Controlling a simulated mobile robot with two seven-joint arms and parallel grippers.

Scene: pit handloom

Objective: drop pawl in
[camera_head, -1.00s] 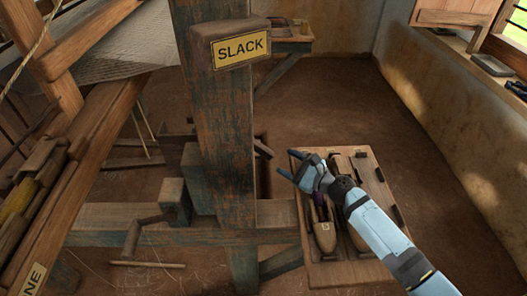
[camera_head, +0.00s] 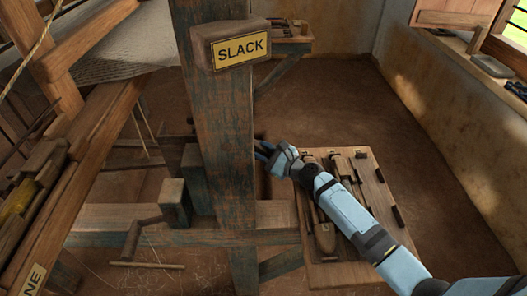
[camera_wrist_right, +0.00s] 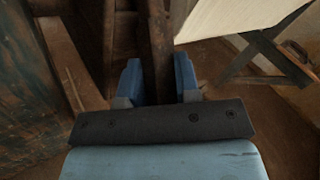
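In the right wrist view, a dark wooden bar (camera_wrist_right: 157,45), apparently the pawl, runs between the two blue fingers of my right gripper (camera_wrist_right: 159,82). The fingers stand apart on either side of it. A narrow gap seems to show beside the bar, so I see no firm grip. In the head view my right gripper (camera_head: 264,152) is just right of the upright post (camera_head: 226,120), and the gripper and post hide most of the bar. My left gripper is not in view.
A SLACK sign block (camera_head: 232,45) sits on the post above the gripper. A wooden board (camera_head: 325,272) with shuttles and small tools lies below my right arm. A crank handle (camera_head: 133,240) is left of the post. Open floor (camera_head: 335,100) lies behind.

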